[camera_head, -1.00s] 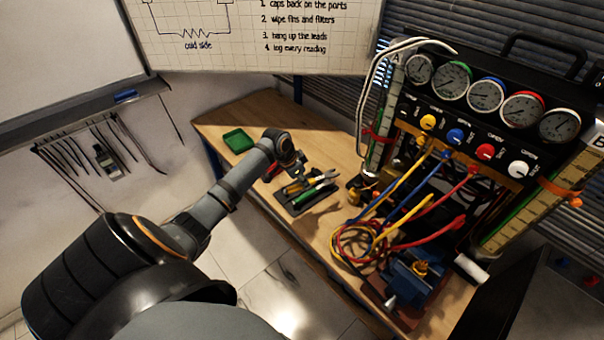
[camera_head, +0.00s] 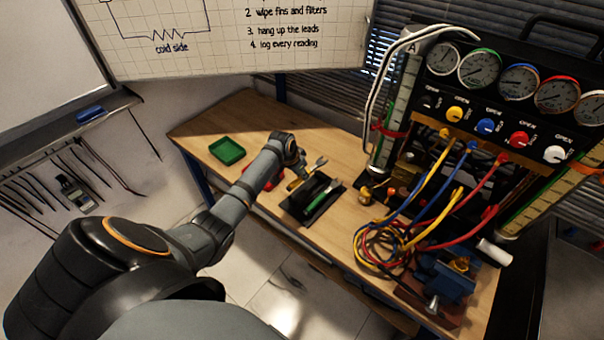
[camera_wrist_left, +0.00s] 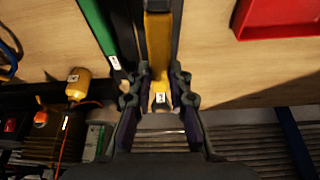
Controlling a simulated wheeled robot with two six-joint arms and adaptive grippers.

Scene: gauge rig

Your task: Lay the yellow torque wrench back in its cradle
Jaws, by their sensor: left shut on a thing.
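The yellow torque wrench (camera_head: 297,182) is gripped in my left gripper (camera_head: 292,163), with its silver head pointing right, at the far edge of the black cradle (camera_head: 331,192). In the left wrist view the yellow wrench (camera_wrist_left: 158,45) lies between the two fingers of my left gripper (camera_wrist_left: 160,95), with dark strips of the cradle on both sides. A green-handled tool (camera_head: 318,199) lies in the cradle; it also shows in the wrist view (camera_wrist_left: 98,25). I cannot tell how far the wrench is above the cradle. My right gripper is not in view.
A green tray (camera_head: 227,151) stands at the left of the wooden bench. A red tray (camera_wrist_left: 285,20) is near the gripper. Coiled hoses (camera_head: 385,243), a blue vise (camera_head: 447,277) and the gauge panel (camera_head: 510,110) fill the right side. A brass fitting (camera_head: 365,194) stands right of the cradle.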

